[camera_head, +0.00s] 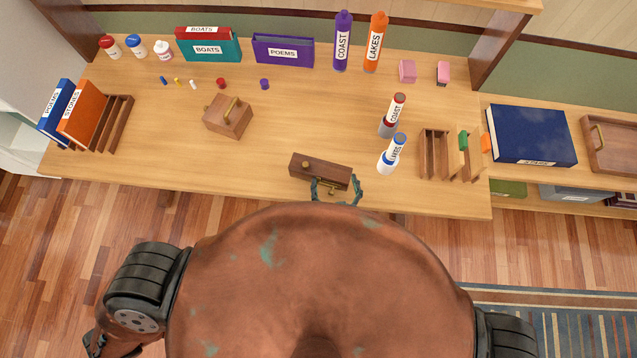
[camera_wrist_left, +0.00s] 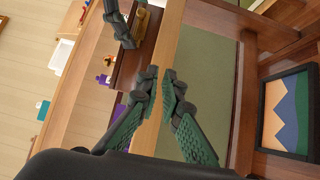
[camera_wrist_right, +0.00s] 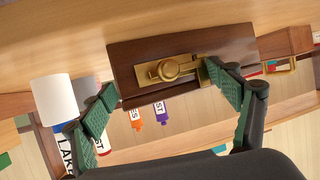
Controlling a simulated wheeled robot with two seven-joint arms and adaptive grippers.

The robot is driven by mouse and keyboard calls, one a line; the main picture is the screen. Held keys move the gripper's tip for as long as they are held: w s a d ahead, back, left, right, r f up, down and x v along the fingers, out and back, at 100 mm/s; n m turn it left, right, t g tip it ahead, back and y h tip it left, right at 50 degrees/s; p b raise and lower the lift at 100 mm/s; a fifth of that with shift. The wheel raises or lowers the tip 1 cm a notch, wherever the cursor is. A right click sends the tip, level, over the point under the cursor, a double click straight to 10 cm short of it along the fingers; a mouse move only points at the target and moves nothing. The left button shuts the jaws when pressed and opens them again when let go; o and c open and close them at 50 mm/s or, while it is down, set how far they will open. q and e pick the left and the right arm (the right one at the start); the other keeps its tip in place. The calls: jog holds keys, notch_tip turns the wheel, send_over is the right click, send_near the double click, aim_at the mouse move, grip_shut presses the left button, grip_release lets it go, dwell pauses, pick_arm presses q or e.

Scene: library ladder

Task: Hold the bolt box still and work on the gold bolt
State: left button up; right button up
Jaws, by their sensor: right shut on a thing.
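The bolt box (camera_head: 308,166) is a dark brown block near the table's front edge. The gold bolt (camera_wrist_right: 168,68), with a round knob on a brass plate, is on its face. My right gripper (camera_wrist_right: 160,78) is shut on the box. One finger is by the box's end, the other at the end of the bolt plate; the exact contact is hard to see. In the left wrist view my left gripper (camera_wrist_left: 162,76) has its fingertips together, empty, with the box (camera_wrist_left: 128,68) beyond them. I cannot make out my left gripper in the head view.
A wooden rack (camera_head: 432,156) is farther right. A brown handled block (camera_head: 226,120) stands behind left. The table's front left is clear.

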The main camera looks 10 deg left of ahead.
aim_at(308, 200)
pick_arm(q)
jog(key=r, duration=0.2)
jog(key=s+d+r+n+h, duration=0.1)
jog(key=shift+r+t, duration=0.25)
jog(key=shift+t, duration=0.05)
grip_shut()
jog(key=x, duration=1)
jog(key=shift+w+d, duration=0.15)
jog(key=shift+w, duration=0.1)
jog(key=shift+d+r, duration=0.15)
jog(key=shift+d, duration=1.05)
jog(key=shift+w+d+r, duration=0.1)
jog(key=shift+d, duration=0.5)
